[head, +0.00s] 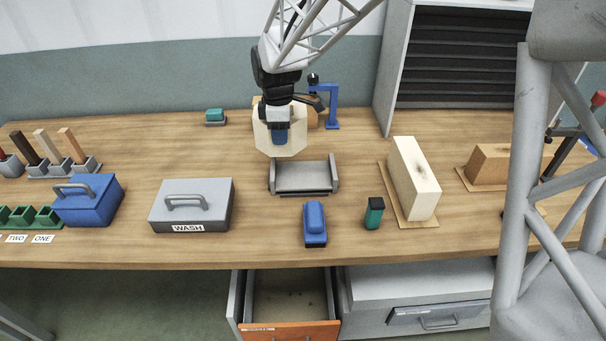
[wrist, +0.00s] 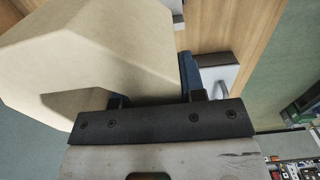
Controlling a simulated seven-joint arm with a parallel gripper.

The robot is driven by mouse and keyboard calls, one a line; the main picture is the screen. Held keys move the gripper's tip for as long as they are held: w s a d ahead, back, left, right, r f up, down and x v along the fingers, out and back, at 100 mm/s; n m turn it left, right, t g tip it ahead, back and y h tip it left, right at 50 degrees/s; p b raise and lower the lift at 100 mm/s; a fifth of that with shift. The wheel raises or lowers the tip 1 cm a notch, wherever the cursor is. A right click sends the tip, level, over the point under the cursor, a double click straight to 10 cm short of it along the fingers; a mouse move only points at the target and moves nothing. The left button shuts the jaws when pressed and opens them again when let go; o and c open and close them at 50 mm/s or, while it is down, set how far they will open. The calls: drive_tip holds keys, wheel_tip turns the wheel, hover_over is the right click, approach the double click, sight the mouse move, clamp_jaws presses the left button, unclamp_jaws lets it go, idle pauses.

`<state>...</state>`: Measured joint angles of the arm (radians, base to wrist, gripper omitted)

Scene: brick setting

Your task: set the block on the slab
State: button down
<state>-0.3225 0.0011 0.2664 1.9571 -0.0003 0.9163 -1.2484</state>
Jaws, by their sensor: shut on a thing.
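My gripper (head: 281,136) is shut on a pale cream block (head: 263,139) with cut-off corners. It holds the block above the table, behind and above a grey cradle (head: 302,178). One blue finger shows in front of the block. In the wrist view the block (wrist: 100,45) fills the upper left, and a blue finger (wrist: 188,75) lies against its right side. The block's far side is hidden. I cannot tell for sure which thing is the slab. The cradle is empty, with a flat floor and a raised wall at each end.
A blue toolbox (head: 88,205) and a grey WASH box (head: 191,207) stand left. A large cream block (head: 414,176) stands right. A blue clamp (head: 332,107) is behind. A drawer (head: 290,300) hangs open below.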

drive_tip(key=s+d, duration=0.3)
drive_tip(key=d, duration=0.3)
drive_tip(key=shift+r, duration=0.25)
wheel_tip(320, 180, down, 6)
drive_tip(key=shift+f, duration=0.15)
idle(0.5)
drive_tip(key=shift+f, duration=0.15)
drive_tip(key=shift+f, duration=1.75)
drive_tip(key=shift+f, duration=0.15)
drive_tip(key=c, duration=0.7)
unclamp_jaws()
wheel_tip(320, 180, up, 12)
